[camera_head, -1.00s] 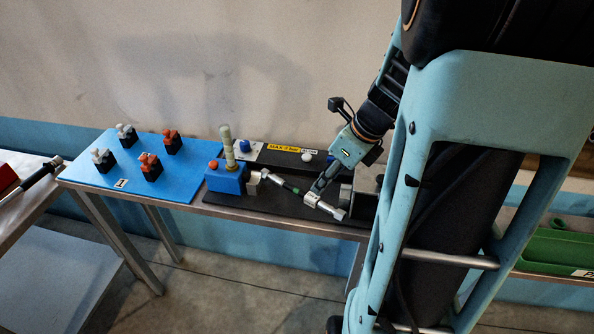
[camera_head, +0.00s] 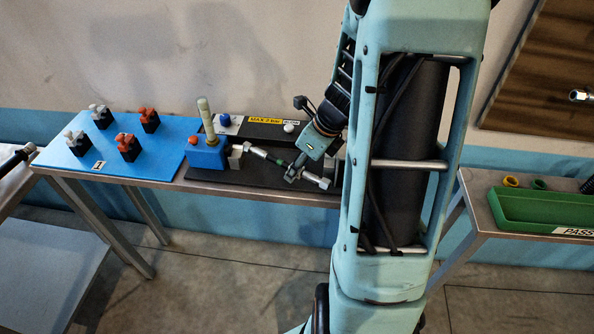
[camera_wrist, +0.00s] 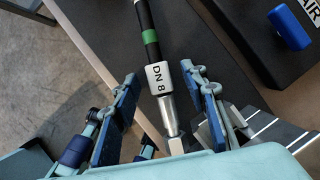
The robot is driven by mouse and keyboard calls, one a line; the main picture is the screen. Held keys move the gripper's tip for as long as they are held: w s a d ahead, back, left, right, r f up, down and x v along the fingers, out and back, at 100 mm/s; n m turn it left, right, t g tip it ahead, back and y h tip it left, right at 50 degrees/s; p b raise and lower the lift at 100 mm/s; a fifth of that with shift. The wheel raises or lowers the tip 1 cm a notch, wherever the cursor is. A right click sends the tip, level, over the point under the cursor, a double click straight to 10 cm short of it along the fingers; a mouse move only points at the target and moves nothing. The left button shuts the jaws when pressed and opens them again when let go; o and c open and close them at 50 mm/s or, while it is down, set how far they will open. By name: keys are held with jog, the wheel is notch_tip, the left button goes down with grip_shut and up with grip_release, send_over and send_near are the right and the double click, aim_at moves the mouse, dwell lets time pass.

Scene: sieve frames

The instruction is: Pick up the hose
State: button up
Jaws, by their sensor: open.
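The hose (camera_head: 277,158) lies across the black mat, running from a metal block by the blue device to a metal fitting at its right end. In the wrist view the hose (camera_wrist: 150,38) is black with a green band, a white DN 8 label and a silver fitting toward me. My gripper (camera_head: 291,177) is over the hose near its labelled end. In the wrist view my gripper (camera_wrist: 158,78) is open, with one finger on each side of the label and visible gaps to both. My arm column hides what lies right of the fitting.
The blue device (camera_head: 206,153) with its tall pale post (camera_head: 207,118) stands left of the hose. A black block (camera_head: 277,130) marked MAX lies behind. A blue board (camera_head: 110,152) holds several clamps. A green tray (camera_head: 545,209) stands at right on another table.

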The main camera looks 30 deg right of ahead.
grip_shut()
jog(key=shift+r, duration=0.15)
dwell(0.4)
